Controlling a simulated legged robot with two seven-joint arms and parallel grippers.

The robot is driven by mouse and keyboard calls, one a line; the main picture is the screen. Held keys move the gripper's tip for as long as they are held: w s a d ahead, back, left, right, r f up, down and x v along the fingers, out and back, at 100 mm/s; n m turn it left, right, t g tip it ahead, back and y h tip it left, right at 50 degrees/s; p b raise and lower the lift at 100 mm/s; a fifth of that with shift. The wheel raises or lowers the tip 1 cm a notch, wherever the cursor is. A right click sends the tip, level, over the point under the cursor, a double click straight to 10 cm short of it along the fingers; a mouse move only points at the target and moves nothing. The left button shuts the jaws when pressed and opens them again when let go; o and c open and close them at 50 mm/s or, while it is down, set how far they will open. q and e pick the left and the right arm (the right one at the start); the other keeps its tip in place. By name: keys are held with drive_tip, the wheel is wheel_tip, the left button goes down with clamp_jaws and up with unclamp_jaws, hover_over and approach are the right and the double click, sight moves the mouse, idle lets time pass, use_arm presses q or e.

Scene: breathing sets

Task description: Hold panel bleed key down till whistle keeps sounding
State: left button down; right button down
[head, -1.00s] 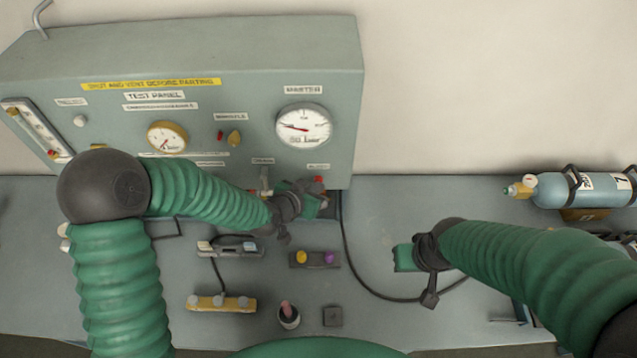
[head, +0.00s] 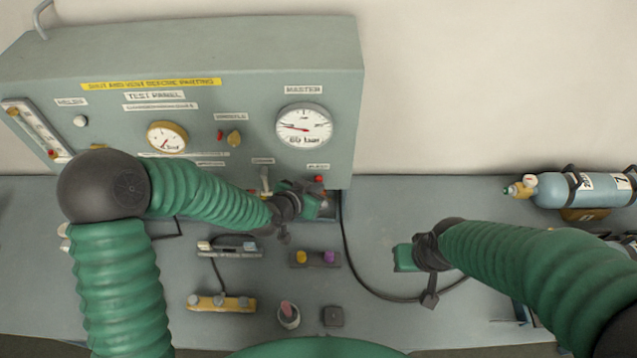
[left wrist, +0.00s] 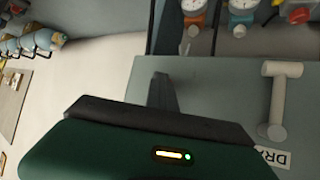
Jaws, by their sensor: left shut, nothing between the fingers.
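The grey-green test panel (head: 240,60) stands at the back left of the bench. The red bleed key (head: 318,179) is low on its right side, under a small label. A small yellow part (head: 234,138), perhaps the whistle, is left of the master gauge. My left gripper (head: 324,201) is shut and empty, just below the red key; I cannot tell whether it touches. In the left wrist view its dark fingers (left wrist: 163,92) point at the bare panel face, and the key is not visible there. My right gripper (head: 402,258) hangs over the bench; its jaws are unclear.
A drain lever (head: 265,181) is close left of my left gripper. The master gauge (head: 304,127) is above. A black hose (head: 355,270) curves across the bench. Small blocks and fittings lie in front. A blue cylinder (head: 590,190) lies at the right.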

idle(0.8)
use_arm(q)
drive_tip(key=shift+s+f, duration=0.1)
drive_tip(key=shift+s, duration=0.85)
drive_tip(key=s, duration=0.5)
